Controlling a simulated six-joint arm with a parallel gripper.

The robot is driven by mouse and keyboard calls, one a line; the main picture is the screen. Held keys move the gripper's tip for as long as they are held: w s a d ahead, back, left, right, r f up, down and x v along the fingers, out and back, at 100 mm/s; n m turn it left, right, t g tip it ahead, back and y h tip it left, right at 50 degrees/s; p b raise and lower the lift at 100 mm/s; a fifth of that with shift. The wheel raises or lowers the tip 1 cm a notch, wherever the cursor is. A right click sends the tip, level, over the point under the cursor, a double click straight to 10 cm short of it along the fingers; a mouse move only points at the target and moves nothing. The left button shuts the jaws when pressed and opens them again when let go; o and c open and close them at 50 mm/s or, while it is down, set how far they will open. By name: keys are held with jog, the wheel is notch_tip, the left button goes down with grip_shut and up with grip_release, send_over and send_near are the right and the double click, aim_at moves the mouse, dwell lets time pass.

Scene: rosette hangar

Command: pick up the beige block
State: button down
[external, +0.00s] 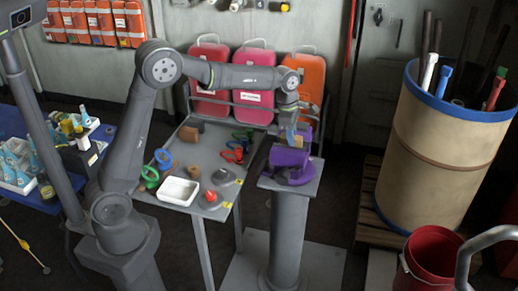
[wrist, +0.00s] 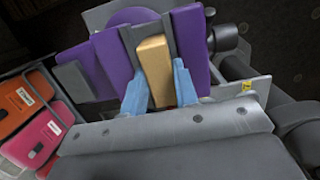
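The beige block (wrist: 154,62) sits between the grey jaws of a purple vise (wrist: 187,42) in the wrist view. In the external view the vise (external: 290,161) stands on a grey pedestal, and a small part of the block (external: 299,139) shows at its top. My gripper (wrist: 160,82) is at the vise with one blue finger on each side of the block. Both fingers appear right beside the block's sides. Whether they press on it or leave a thin gap cannot be told. In the external view my gripper (external: 292,132) points down over the vise.
A grey table (external: 205,155) left of the pedestal carries a white tray (external: 178,191), coloured rings and small parts. Pink and orange cases (external: 254,81) stand behind it. A large beige drum (external: 440,150) and a red bucket (external: 430,258) are at the right.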

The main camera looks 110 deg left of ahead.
jog(key=shift+r, duration=4.3)
jog(key=shift+s, duration=0.15)
